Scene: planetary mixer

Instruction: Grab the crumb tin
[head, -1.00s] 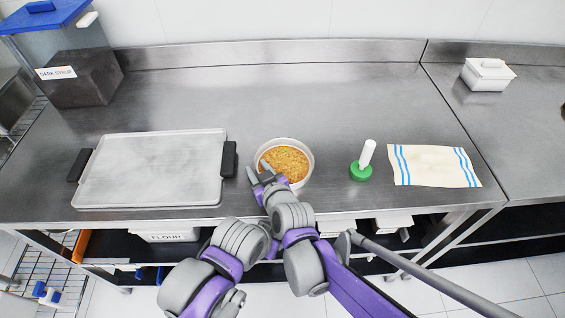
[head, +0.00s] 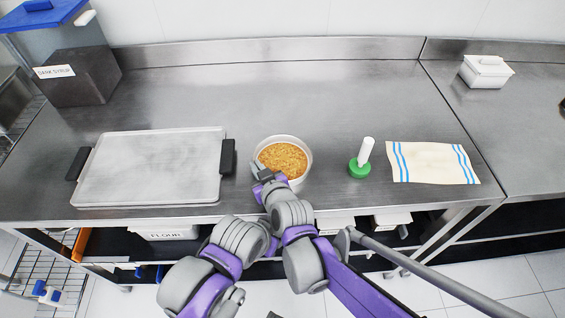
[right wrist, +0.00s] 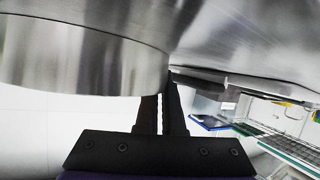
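The crumb tin (head: 308,158) is a round, pale metal tin filled with golden-brown crumbs (head: 283,158). It stands on the steel counter near the front edge, right of the flat tray. My right gripper (head: 259,171) is at the tin's front-left rim, its fingers drawn close together there. In the right wrist view the fingers (right wrist: 164,112) are nearly together, with a narrow gap, against the curved metal wall of the tin (right wrist: 80,60). The wall partly hides one finger, and the exact contact is hard to see. My left gripper is not in view.
A flat metal tray (head: 150,170) with dark handles lies left of the tin. A green-based tool with a white handle (head: 361,160) and a striped cloth (head: 432,163) are to the right. A white lidded box (head: 486,72) stands farther right. The counter behind the tin is clear.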

